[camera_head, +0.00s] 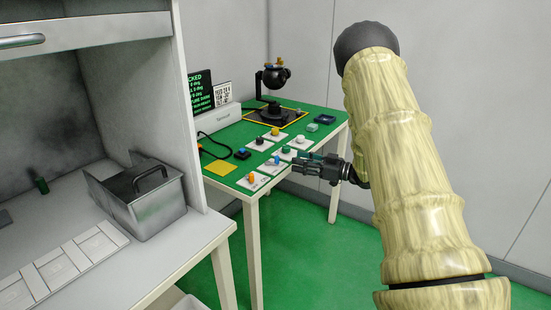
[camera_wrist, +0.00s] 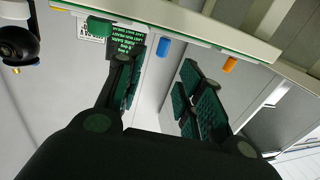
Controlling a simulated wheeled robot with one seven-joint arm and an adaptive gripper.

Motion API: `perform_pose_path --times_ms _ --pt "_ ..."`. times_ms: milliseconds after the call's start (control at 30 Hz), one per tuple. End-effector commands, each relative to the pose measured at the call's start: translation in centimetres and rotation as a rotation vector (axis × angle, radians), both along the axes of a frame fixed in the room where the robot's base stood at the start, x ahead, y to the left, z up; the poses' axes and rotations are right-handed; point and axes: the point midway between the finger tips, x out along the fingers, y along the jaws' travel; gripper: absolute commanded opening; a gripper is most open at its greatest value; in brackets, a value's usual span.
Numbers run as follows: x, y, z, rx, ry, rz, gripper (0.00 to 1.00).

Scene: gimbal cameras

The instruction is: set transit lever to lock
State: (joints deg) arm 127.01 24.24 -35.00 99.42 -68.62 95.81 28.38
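A green-topped table (camera_head: 220,183) carries several white plates with small coloured controls. These include an orange control (camera_head: 250,178) at the front, a blue one (camera_head: 277,160) and a green one (camera_head: 286,150). I cannot tell which is the transit lever. A black gimbal camera (camera_head: 277,76) stands at the back. My gripper (camera_head: 297,164) is at the table's right front edge, beside the plates. In the wrist view my gripper (camera_wrist: 158,92) is open and empty. The blue control (camera_wrist: 163,48) appears beyond the gap between the fingers, with the orange control (camera_wrist: 230,65) to its right.
A black screen (camera_head: 200,92) with green text and a white sign (camera_head: 222,94) stand behind a white box (camera_head: 217,119). A yellow square (camera_head: 222,167) lies at the table's left. A grey toolbox (camera_head: 148,205) sits on the left bench. Green floor is clear below the table.

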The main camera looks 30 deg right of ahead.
Motion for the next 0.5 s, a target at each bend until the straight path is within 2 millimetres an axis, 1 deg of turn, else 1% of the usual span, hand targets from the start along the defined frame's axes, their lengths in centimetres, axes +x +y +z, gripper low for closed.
perform_pose_path --times_ms 33,300,500 --pt "0.7 0.6 0.0 -0.001 -0.001 0.003 0.37" --pt "4.4 3.1 -0.1 -0.001 0.0 0.002 0.37" --pt "6.6 4.6 -0.1 -0.001 0.001 0.002 0.37"
